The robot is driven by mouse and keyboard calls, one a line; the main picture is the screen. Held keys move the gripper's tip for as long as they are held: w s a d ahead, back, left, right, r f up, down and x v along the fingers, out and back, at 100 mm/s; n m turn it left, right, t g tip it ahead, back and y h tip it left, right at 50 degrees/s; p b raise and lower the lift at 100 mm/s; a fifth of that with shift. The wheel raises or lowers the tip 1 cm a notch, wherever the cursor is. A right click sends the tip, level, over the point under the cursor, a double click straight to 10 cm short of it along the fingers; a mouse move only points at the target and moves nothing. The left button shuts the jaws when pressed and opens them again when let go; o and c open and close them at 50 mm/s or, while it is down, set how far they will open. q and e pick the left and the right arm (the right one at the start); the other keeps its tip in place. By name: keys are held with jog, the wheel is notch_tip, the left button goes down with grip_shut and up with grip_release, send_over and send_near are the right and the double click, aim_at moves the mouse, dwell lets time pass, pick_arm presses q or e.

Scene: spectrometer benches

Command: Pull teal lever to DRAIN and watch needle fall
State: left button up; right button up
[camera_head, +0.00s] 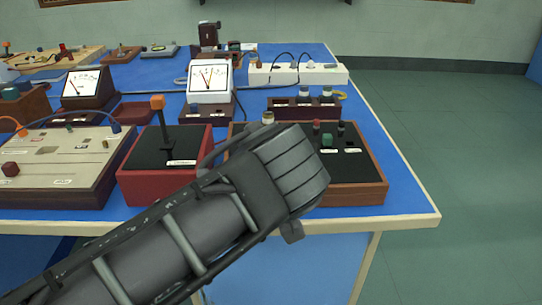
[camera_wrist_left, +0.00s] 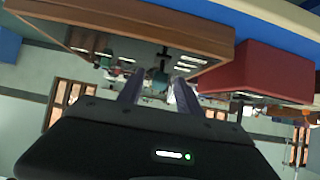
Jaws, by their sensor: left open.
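A small teal lever knob (camera_head: 327,140) stands on the black top of a wooden-sided box (camera_head: 345,196) at the table's front right. A red knob and dark knobs are close to it. My left arm crosses in front of this box and hides its left part; its fingers are hidden there. In the left wrist view, which is upside down, my left gripper (camera_wrist_left: 158,82) is open, and the teal knob (camera_wrist_left: 156,75) appears between the fingertips. I cannot tell whether they touch it. A white meter (camera_head: 209,80) with a needle stands farther back. My right gripper is out of view.
A red box (camera_head: 150,189) with an upright orange-topped lever (camera_head: 157,103) is just left of the arm. A beige panel (camera_head: 60,185) with cables lies farther left. Another meter (camera_head: 86,82) and a white power strip (camera_head: 297,74) are behind. Floor is clear right of the table.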

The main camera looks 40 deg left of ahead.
pick_arm(q)
jog(key=p+v, duration=0.1)
jog(key=v, duration=0.7)
jog(key=shift+p, duration=0.3)
jog(key=shift+w, duration=0.1)
